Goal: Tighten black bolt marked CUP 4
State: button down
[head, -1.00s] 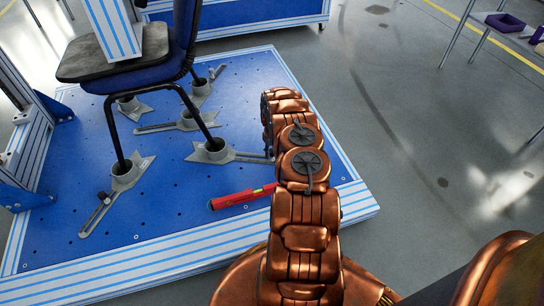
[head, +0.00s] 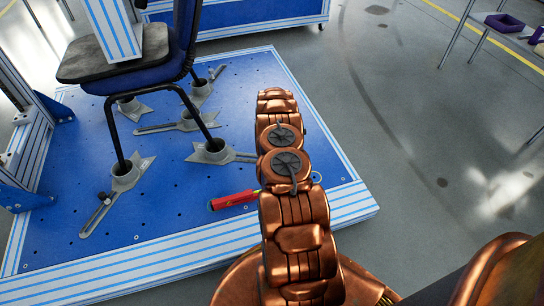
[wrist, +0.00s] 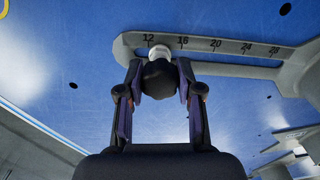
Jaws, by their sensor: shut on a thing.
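In the wrist view my gripper (wrist: 157,73) has its two fingers closed on either side of a round black bolt head (wrist: 159,83). A pale metallic piece shows just beyond the bolt head. It is at the slot of a grey bracket (wrist: 203,67) whose scale reads 12 to 28, near the 12 and 16 marks. No CUP 4 mark is readable in either view. In the head view my arm hides the gripper and the bolt. A grey cup bracket (head: 213,152) runs right behind the arm, under a chair leg.
A red tool (head: 232,200) lies left of my arm. Other brackets (head: 116,186) lie to the left. Grey floor is open on the right.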

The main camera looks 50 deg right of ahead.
dwell(0.3)
jog(key=shift+r+m+p, duration=0.1)
jog(key=shift+m+p, duration=0.25)
jog(key=shift+m, duration=1.75)
jog(key=c, duration=0.8)
grip_release()
jog(key=shift+o, duration=0.2)
jog(key=n, duration=0.3)
jog(key=shift+n, duration=0.4)
